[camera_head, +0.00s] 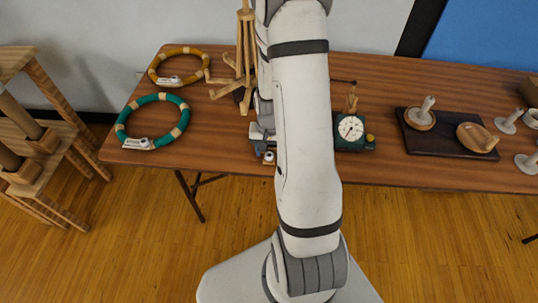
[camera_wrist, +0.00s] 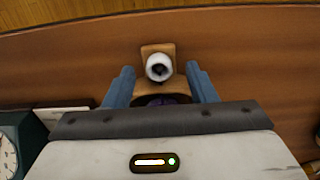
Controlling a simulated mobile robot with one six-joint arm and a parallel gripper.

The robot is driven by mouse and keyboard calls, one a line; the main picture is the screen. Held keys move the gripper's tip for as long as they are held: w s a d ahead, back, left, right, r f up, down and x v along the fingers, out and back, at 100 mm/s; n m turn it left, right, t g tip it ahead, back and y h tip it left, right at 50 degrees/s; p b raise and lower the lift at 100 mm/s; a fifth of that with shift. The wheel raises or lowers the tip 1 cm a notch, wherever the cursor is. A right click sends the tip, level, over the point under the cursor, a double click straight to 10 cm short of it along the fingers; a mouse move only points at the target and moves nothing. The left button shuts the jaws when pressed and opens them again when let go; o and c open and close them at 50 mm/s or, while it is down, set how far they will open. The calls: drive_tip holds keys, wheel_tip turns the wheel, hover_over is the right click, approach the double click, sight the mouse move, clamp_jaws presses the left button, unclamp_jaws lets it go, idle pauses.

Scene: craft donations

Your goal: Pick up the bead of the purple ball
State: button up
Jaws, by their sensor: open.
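A white round bead (camera_wrist: 159,67) with a dark centre sits on a small wooden piece (camera_wrist: 158,48) in the wrist view. Just below it a sliver of a dark purple thing (camera_wrist: 160,100), perhaps the purple ball, shows; my gripper's body hides most of it. My gripper (camera_wrist: 159,76) is open, its two blue-grey fingers on either side of the wooden piece, with the bead between the tips. I cannot tell whether they touch it. In the head view my gripper (camera_head: 262,137) is at the table's front edge, partly behind my arm; the bead shows small there (camera_head: 268,157).
On the wooden table (camera_head: 220,140), a green ring (camera_head: 122,116) and a yellow ring (camera_head: 152,68) lie left, near a wooden stand (camera_head: 245,45). A dark green clock (camera_head: 350,131) stands close right of my arm. A dark tray (camera_head: 425,140) with wooden pieces lies further right.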

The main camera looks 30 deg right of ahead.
drive_tip(key=shift+f, duration=0.45)
drive_tip(key=c, duration=1)
